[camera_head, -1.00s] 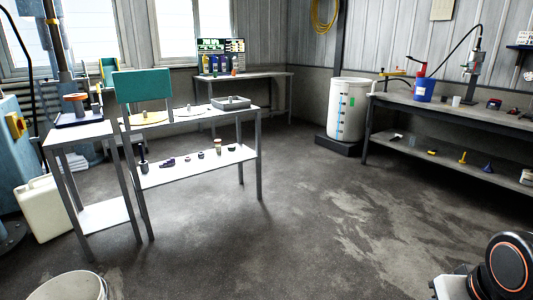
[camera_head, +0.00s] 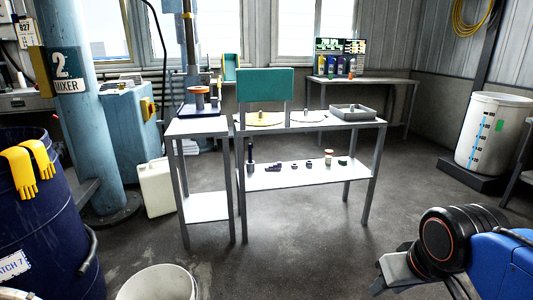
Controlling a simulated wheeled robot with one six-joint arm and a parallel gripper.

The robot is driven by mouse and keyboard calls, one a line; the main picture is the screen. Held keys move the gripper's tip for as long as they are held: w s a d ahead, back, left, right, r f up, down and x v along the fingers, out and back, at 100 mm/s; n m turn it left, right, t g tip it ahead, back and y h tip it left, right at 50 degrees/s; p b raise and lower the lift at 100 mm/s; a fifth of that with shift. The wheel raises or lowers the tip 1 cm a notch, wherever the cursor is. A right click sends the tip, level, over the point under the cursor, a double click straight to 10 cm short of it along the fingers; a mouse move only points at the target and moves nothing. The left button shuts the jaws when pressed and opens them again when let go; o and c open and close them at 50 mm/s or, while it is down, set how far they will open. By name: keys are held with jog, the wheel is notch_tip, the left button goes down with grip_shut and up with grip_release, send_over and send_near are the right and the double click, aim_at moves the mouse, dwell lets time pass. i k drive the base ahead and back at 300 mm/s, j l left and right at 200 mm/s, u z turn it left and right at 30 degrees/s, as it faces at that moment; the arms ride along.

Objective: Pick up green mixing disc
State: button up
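I cannot make out a green mixing disc for certain. A yellow disc (camera_head: 265,119) with a small upright hub lies on the middle table, partly behind a teal rectangular panel (camera_head: 265,84). A pale disc (camera_head: 308,116) with a hub lies to its right on the same tabletop. A small dark green piece (camera_head: 342,161) sits at the right of the lower shelf, too small to identify. Part of my arm shows at the lower right, well apart from the table.
A grey tray (camera_head: 354,112) sits at the table's right end. A narrow side table (camera_head: 197,127) stands left. A white bucket (camera_head: 157,284), a blue drum (camera_head: 50,225) and a white jug (camera_head: 156,188) stand on the floor. The floor in front of the tables is mostly clear.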

aim_at(352, 110)
jog(key=i+z, duration=0.2)
jog(key=i, duration=0.25)
jog(key=i+j+z, duration=0.2)
jog(key=i, duration=0.25)
jog(key=i+j+z, duration=0.15)
jog(key=i, duration=0.25)
jog(key=i+j+z, duration=0.2)
jog(key=i+j, duration=0.15)
jog(key=i, duration=0.05)
